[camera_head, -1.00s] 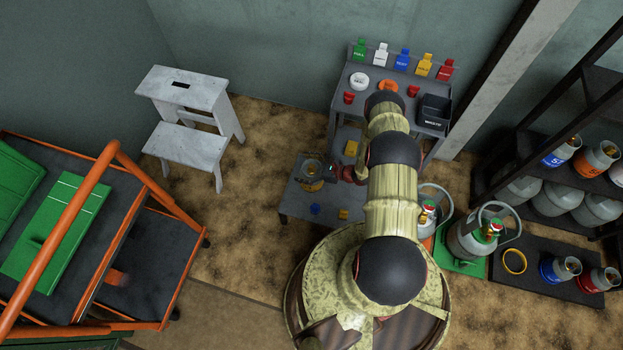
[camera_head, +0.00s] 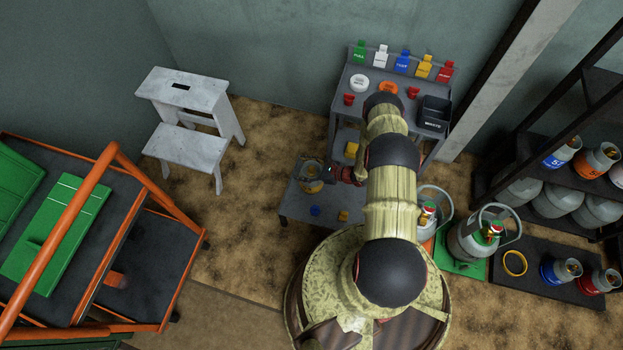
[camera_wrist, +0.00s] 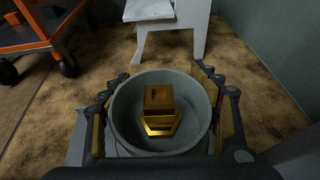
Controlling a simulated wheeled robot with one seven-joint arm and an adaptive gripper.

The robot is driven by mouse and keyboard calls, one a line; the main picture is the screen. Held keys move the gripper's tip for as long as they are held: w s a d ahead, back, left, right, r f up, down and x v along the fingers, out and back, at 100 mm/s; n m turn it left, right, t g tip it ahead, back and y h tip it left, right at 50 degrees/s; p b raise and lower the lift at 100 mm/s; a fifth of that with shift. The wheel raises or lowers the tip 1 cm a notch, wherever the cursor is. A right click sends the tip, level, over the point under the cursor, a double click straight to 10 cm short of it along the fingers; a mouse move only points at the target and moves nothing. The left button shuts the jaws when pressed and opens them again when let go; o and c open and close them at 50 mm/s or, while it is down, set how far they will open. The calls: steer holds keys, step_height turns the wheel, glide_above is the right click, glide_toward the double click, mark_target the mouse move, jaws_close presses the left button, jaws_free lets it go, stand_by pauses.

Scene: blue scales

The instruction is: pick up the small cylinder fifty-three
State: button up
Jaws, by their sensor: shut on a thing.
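My gripper (camera_wrist: 165,110) is shut on a small grey cylinder, with one finger on each side of its round collar (camera_wrist: 119,112). The brass valve (camera_wrist: 160,110) stands upright inside the collar in the wrist view. In the head view the held cylinder (camera_head: 311,177) and my gripper (camera_head: 318,174) are at the low grey platform's back edge, left of my arm. No number is readable on the cylinder, and its lower body is hidden. I cannot tell whether it touches the platform.
A grey workbench (camera_head: 354,72) stands behind. A step stool (camera_head: 183,151) and an orange cart (camera_head: 165,205) are left; gas cylinders (camera_head: 478,235) and a rack are right. Floor between is clear.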

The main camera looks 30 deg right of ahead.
jaws_close()
stand_by(0.5)
